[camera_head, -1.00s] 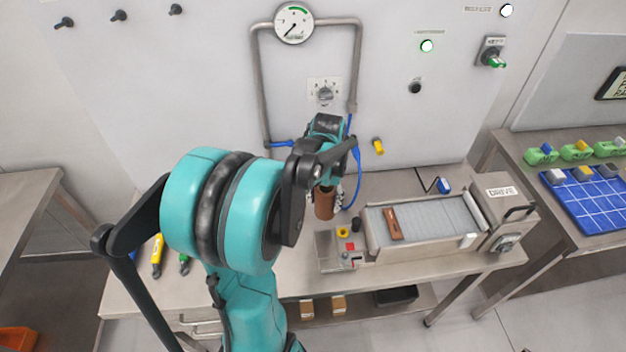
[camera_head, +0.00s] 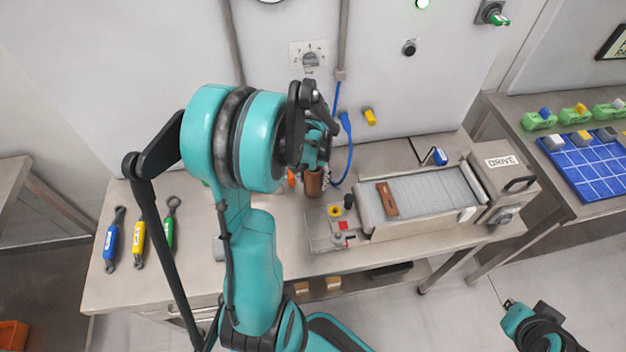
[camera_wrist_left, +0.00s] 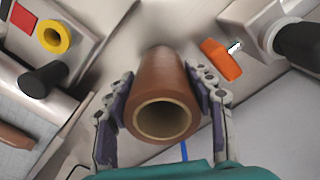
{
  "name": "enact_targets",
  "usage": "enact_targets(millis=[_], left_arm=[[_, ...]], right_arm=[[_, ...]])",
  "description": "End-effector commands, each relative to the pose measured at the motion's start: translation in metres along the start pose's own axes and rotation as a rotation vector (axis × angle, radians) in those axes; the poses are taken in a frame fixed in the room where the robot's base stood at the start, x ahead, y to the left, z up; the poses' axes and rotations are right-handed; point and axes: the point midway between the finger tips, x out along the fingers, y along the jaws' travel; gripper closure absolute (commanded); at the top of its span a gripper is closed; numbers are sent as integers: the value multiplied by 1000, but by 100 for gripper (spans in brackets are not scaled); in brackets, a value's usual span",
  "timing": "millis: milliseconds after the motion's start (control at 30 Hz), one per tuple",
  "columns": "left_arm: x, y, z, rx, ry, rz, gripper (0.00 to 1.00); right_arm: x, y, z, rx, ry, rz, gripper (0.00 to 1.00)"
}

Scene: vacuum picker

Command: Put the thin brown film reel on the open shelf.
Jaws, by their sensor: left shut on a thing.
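The brown film reel (camera_head: 315,183) is an upright hollow brown cylinder over the back of the workbench. In the left wrist view it shows as a brown tube (camera_wrist_left: 160,88) with a pale inner rim, its open end facing the camera. My left gripper (camera_head: 318,160) is shut on it, one finger on each side. I cannot tell if its lower end touches the bench. A lower shelf (camera_head: 430,268) runs under the bench, holding small tan boxes and a dark item. My right gripper (camera_head: 510,305) is partly visible at lower right, over the floor; its fingers are unclear.
The conveyor unit (camera_head: 430,230) marked DRIVE stands right of the reel, with a brown block on its bed. A small control box (camera_head: 325,235) stands in front. Blue, yellow and green tools (camera_head: 140,240) lie left. A blue hose (camera_head: 348,155) hangs behind.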

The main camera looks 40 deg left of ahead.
Motion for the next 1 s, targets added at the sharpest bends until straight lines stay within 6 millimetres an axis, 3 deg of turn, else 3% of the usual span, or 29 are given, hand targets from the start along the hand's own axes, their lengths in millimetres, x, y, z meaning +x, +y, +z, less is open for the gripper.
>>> enact_targets(millis=[367, 400, 433, 767, 867, 1000], left_arm=[[7, 0, 0, 0, 0, 0, 81], [7, 0, 0, 0, 0, 0, 41], [6, 0, 0, 0, 0, 0, 38], [4, 0, 0, 0, 0, 0, 38], [-6, 0, 0, 0, 0, 0, 38], [-35, 0, 1, 0, 0, 0, 38]], right_arm=[[4, 0, 3, 0, 0, 0, 100], [4, 0, 3, 0, 0, 0, 100], [3, 0, 2, 0, 0, 0, 100], [1, 0, 1, 0, 0, 0, 100], [-2, 0, -2, 0, 0, 0, 100], [-10, 0, -7, 0, 0, 0, 100]])
